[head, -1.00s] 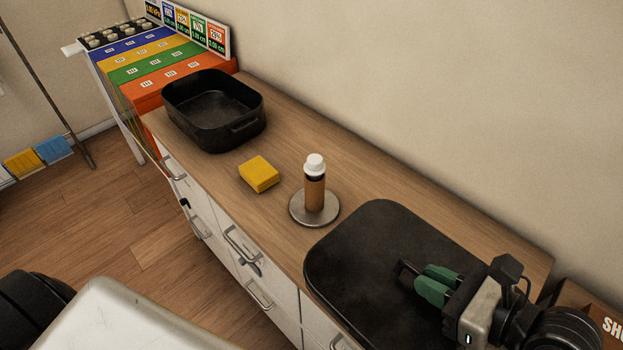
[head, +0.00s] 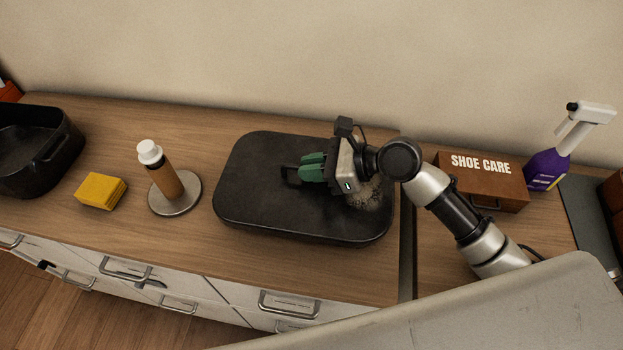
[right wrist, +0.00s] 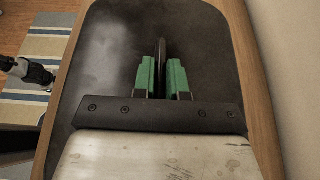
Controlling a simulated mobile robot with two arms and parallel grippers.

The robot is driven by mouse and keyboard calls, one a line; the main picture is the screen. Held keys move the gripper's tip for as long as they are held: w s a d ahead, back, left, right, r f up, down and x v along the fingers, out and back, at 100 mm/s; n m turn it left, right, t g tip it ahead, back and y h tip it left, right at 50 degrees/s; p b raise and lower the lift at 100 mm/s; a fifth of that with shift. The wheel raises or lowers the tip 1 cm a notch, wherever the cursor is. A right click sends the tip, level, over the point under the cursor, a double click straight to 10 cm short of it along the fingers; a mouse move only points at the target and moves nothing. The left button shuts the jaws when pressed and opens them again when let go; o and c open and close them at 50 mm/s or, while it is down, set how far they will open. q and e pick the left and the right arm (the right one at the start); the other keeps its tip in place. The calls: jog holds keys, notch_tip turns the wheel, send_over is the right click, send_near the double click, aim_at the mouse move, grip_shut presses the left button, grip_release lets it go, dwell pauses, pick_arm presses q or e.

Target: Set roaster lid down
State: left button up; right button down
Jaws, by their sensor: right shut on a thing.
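The black roaster lid (head: 258,205) is a wide, flat, rounded slab over the wooden counter. It looks level and at or very near the wood; I cannot tell whether it touches. My right gripper (head: 303,168), with green fingers, is shut on the lid's upright handle (head: 288,176). In the right wrist view the lid (right wrist: 110,50) fills the middle, and the handle (right wrist: 162,52) stands between the gripper's green fingers (right wrist: 162,75). The black roaster (head: 50,150) stands open at the far left, cut by the picture edge. My left gripper does not show in the head view.
A yellow sponge block (head: 101,190) and a white-capped brown bottle (head: 160,170) on a round metal plate (head: 190,190) stand left of the lid. A shoe care box (head: 485,182) and purple spray bottle (head: 547,165) are at the right. A wall runs behind the counter.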

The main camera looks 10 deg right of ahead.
jog(key=shift+w+f, duration=0.1)
jog(key=shift+f, duration=1.85)
jog(key=c, duration=1.6)
grip_release()
jog(key=shift+f, duration=0.2)
jog(key=o, duration=0.4)
jog(key=shift+o, duration=0.2)
jog(key=shift+d+r, duration=0.1)
jog(key=shift+r, duration=0.05)
jog(key=b+v, duration=0.1)
jog(key=v, duration=0.9)
jog(key=shift+s+d, duration=0.2)
jog(key=shift+d, duration=0.05)
jog(key=shift+s+d+r, duration=0.25)
jog(key=shift+d+r, duration=0.1)
jog(key=shift+d, duration=0.2)
